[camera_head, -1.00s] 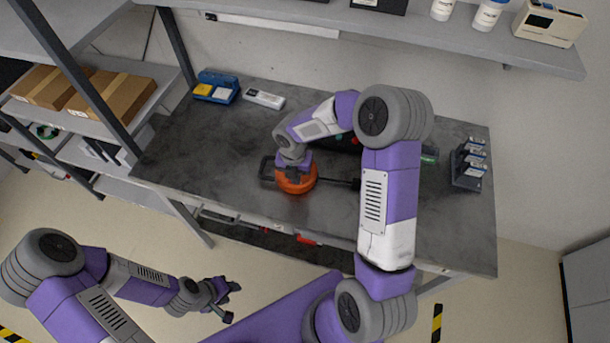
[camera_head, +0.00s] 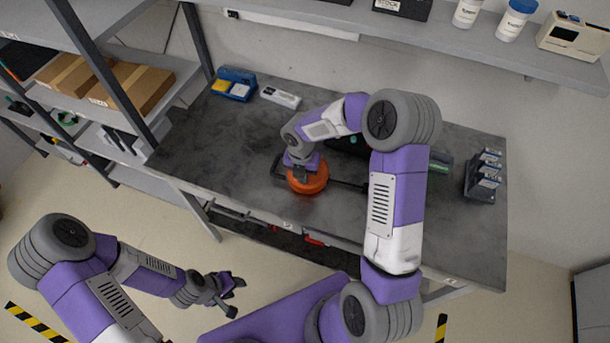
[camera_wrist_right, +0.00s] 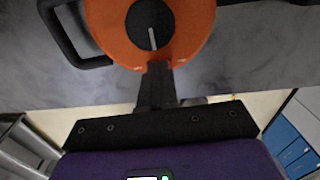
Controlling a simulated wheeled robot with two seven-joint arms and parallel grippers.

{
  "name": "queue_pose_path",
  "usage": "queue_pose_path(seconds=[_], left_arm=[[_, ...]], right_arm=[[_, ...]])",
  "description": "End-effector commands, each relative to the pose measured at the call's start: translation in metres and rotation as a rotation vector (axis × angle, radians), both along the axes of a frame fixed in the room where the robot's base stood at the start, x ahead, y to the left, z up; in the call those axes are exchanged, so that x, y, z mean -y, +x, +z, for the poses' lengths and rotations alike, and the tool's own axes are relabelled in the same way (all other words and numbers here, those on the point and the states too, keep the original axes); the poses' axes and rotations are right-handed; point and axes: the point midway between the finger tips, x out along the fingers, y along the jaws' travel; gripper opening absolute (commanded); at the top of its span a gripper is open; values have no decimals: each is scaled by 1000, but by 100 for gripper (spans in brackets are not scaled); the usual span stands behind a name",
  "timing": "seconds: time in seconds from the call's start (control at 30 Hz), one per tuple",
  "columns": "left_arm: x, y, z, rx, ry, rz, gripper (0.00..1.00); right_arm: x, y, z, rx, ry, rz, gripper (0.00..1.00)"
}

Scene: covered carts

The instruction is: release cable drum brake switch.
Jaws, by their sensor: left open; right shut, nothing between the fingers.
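The orange cable drum (camera_head: 310,185) lies on the grey workbench (camera_head: 220,160), with a dark frame handle at its left and a dark bar at its right. In the right wrist view the drum (camera_wrist_right: 196,28) shows a black round hub (camera_wrist_right: 138,20) with a thin grey lever (camera_wrist_right: 152,38), which I take for the brake switch. My right gripper (camera_head: 300,174) is shut and empty at the drum; its fingertips (camera_wrist_right: 158,66) overlap the drum's lower rim below the lever. I cannot tell whether they touch. My left gripper (camera_head: 237,297) is open and empty, away from the bench.
A blue box (camera_head: 234,84) and a white device (camera_head: 281,97) stand at the bench's back left. A dark rack (camera_head: 482,180) stands at the right. A shelf (camera_head: 440,40) hangs above the back. Shelving with cardboard boxes (camera_head: 138,86) is at the left. The bench's left part is clear.

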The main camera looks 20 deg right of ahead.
Motion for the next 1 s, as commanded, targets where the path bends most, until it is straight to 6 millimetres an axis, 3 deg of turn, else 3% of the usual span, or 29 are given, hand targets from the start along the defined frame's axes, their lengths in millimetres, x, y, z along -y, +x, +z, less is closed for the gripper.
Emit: queue_pose_path(seconds=[0.17,0.4,0.7,1.0], left_arm=[[0,0,14,0,0,0,43],[0,0,43,0,0,0,43],[0,0,41,0,0,0,43],[0,0,42,0,0,0,43]], right_arm=[[-4,-1,13,-1,6,4,0],[-3,0,52,6,1,2,0],[-4,2,116,6,-1,1,0],[-4,1,141,2,-2,2,0]])
